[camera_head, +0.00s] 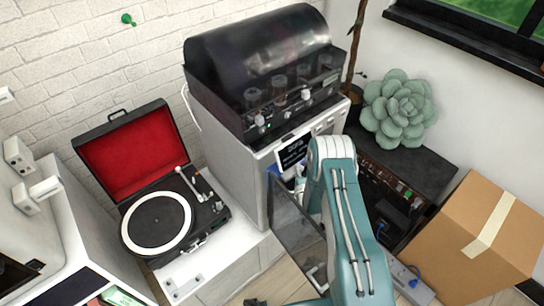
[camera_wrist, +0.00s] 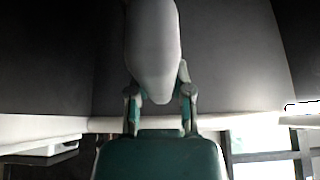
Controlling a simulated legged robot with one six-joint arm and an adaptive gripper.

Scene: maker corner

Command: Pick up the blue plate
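A small patch of blue (camera_head: 274,170) shows at the printer's front opening, just left of my gripper. It may be the blue plate, but too little of it shows to tell. My gripper (camera_head: 299,186) is at the front of the white printer (camera_head: 237,165), mostly hidden behind my own teal arm. In the wrist view my gripper's two fingers (camera_wrist: 161,95) stand apart on either side of a pale grey, rounded, elongated thing (camera_wrist: 153,45). I cannot tell whether the fingers press on it. No blue shows in the wrist view.
The printer's dark see-through door (camera_head: 298,226) hangs open at the front. A record player (camera_head: 157,222) stands to the left. To the right are a dark cabinet (camera_head: 432,168) with a succulent (camera_head: 398,108) on it and a cardboard box (camera_head: 450,245).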

